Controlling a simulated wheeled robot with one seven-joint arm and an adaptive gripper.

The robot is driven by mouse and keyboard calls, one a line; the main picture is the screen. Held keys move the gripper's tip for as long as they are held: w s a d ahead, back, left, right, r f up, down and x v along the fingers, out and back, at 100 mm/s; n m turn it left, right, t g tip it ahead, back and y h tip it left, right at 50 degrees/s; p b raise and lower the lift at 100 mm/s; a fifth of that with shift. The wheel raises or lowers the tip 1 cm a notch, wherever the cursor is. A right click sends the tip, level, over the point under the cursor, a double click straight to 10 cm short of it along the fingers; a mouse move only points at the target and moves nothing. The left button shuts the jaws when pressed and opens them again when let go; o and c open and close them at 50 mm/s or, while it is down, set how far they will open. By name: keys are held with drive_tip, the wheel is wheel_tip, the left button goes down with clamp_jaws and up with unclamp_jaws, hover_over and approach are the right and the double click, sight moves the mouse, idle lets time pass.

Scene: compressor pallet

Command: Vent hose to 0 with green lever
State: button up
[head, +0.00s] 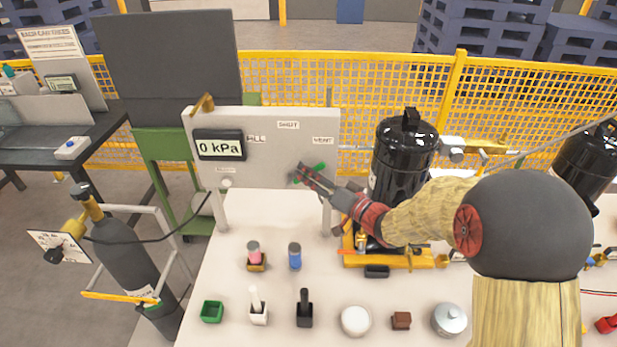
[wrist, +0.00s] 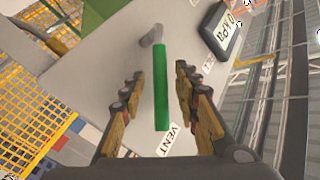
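The green lever (head: 319,167) is on the upright white panel (head: 265,165), partly hidden by my gripper in the head view. In the wrist view the lever (wrist: 161,90) runs from a grey pivot (wrist: 152,36) to near the VENT label (wrist: 165,140). The VENT label (head: 323,140) is at the panel's upper right, with the SHUT label (head: 288,125) to its left. My gripper (head: 298,173) is open at the panel. Its fingers (wrist: 158,76) stand on either side of the lever, with visible gaps. The gauge display (head: 220,147) reads 0 kPa.
A black tank (head: 404,150) stands right of the panel, close to my arm. Small items, including a green box (head: 212,311) and a white round lid (head: 355,320), line the table's front. A dark gas cylinder (head: 130,255) with a hose stands at left.

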drive_tip(key=shift+w+a, duration=0.2)
drive_tip(key=shift+c, duration=0.5)
clamp_jaws()
idle(0.4)
